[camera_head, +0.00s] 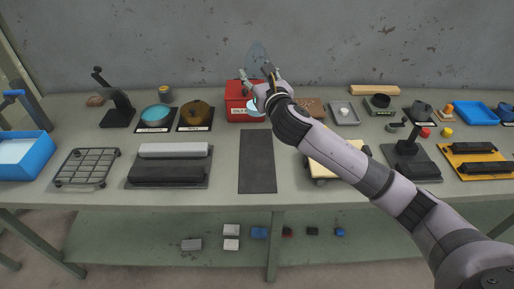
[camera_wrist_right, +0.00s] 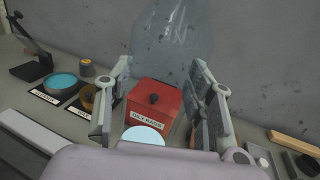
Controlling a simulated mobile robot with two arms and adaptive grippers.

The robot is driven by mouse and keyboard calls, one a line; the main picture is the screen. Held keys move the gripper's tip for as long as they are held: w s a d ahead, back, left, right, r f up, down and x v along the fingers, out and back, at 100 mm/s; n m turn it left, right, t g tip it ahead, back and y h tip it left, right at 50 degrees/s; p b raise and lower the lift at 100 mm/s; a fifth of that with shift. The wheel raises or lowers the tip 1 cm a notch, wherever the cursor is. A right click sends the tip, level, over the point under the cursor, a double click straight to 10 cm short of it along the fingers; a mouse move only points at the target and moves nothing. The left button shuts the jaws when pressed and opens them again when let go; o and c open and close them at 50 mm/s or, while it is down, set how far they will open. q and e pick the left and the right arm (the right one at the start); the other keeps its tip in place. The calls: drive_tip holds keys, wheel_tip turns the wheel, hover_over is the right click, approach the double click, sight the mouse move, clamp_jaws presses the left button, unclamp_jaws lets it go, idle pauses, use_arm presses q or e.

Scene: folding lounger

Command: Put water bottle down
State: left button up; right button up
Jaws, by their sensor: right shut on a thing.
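The water bottle (camera_head: 258,52) is clear and faintly blue. It is held up over the back of the workbench, near the grey wall. In the right wrist view its clear body (camera_wrist_right: 172,45) rises beyond the fingers. A pale blue disc (camera_wrist_right: 142,138) shows low between the fingers; I cannot tell whether it is the bottle's end. My right gripper (camera_head: 258,82) is shut on the bottle, above and in front of a lidded red box. In the right wrist view the fingers (camera_wrist_right: 160,105) stand on either side. My left gripper is not in view.
The red box (camera_wrist_right: 155,100) with a label stands below the gripper. A bare black mat (camera_head: 257,160) lies in front of it. Round containers (camera_head: 194,115), a wire rack (camera_head: 86,167) and a yellow tray (camera_head: 480,162) sit around on the workbench (camera_head: 225,180). Small blocks lie on the lower shelf.

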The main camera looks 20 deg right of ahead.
wheel_tip(320, 180, down, 19)
drive_tip(key=b, duration=0.3)
drive_tip(key=o, duration=1.4)
drive_tip(key=shift+f, duration=0.15)
drive_tip(key=shift+o, duration=0.2)
drive_tip(key=shift+s, duration=0.1)
drive_tip(key=s, duration=1.2)
drive_tip(key=shift+d+b, duration=0.15)
drive_tip(key=shift+b, duration=0.15)
